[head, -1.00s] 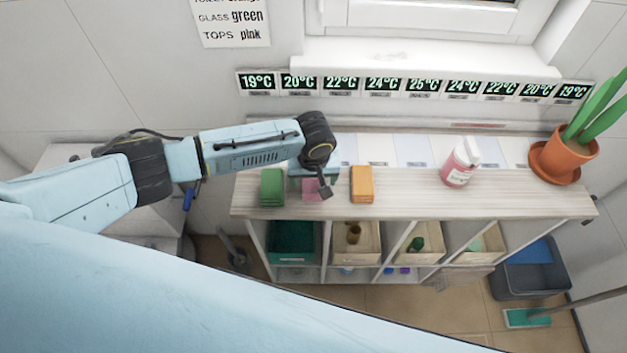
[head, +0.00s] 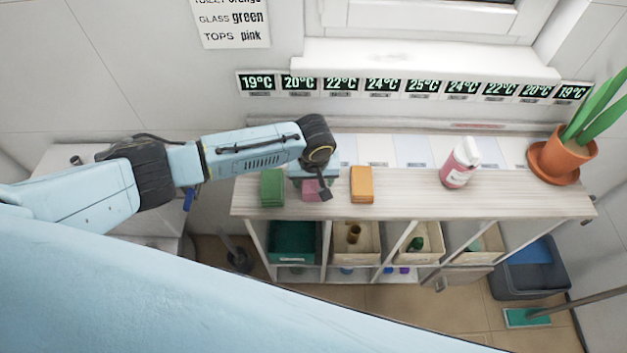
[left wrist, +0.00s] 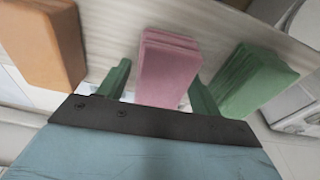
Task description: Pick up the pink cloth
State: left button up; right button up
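The pink cloth (head: 312,190) is a folded stack on the shelf top, between a green cloth (head: 272,187) and an orange cloth (head: 362,184). My left gripper (head: 318,180) is right at the pink cloth and partly hides it in the head view. In the left wrist view the pink cloth (left wrist: 168,68) lies between the two green fingers of my left gripper (left wrist: 160,92), which are apart, with gaps beside the cloth. The green cloth (left wrist: 254,80) is just beyond one finger and the orange cloth (left wrist: 42,42) is further off on the other side. My right gripper is not in view.
A pink bottle (head: 460,163) with a white cap and a potted plant (head: 568,155) stand further right on the wooden shelf top (head: 420,196). Bins fill the compartments below. A wall with temperature displays (head: 383,84) rises behind.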

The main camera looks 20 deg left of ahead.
pick_arm(q)
jog(key=c, duration=0.7)
jog(key=shift+c, duration=0.2)
notch_tip(320, 180, up, 10)
jog(key=shift+r, duration=0.25)
